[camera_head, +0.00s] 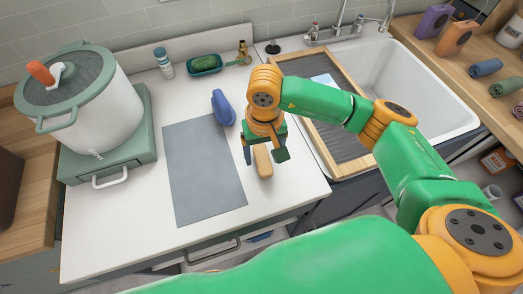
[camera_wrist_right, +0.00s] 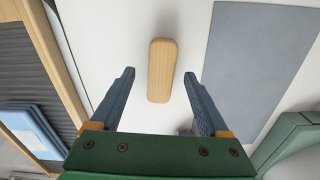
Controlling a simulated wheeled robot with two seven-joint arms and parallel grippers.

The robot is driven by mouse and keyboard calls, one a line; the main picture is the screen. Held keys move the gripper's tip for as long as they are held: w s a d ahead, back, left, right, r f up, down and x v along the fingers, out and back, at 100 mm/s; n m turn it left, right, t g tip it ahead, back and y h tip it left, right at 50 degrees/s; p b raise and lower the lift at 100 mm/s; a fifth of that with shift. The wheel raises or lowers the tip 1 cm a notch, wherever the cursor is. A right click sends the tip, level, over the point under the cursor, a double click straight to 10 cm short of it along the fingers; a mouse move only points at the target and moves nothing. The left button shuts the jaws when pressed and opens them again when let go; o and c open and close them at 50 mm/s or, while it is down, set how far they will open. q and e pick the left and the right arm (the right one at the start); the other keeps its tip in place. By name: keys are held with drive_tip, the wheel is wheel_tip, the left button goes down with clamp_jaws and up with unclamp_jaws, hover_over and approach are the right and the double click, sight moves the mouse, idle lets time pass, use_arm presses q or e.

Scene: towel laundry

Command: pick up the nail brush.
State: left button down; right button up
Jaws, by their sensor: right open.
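The nail brush (camera_head: 264,164) is a small light wooden block with rounded ends, lying on the white counter to the right of the grey mat. Only its wooden top shows; bristles cannot be seen. My right gripper (camera_head: 265,154) is open just above it, a finger on either side. In the right wrist view the nail brush (camera_wrist_right: 161,70) lies between the two open fingertips (camera_wrist_right: 159,74), with a clear gap on each side. My left gripper is not in view.
The grey mat (camera_head: 203,170) lies flat left of the brush. A large pot (camera_head: 95,110) sits on a green stove at left. A wood-framed rack (camera_head: 350,150) and sink (camera_head: 430,100) are at right. The counter's front is clear.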

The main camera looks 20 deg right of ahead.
sight(263, 158)
wheel_tip(263, 158, down, 2)
drive_tip(key=shift+s+f, duration=0.1)
drive_tip(key=shift+f, duration=0.1)
drive_tip(key=shift+w+f, duration=0.35)
drive_tip(key=shift+w, duration=0.05)
drive_tip(key=shift+s, duration=0.15)
drive_tip(key=c, duration=1.2)
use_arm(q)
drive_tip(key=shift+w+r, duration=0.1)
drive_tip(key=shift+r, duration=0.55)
use_arm(e)
clamp_jaws()
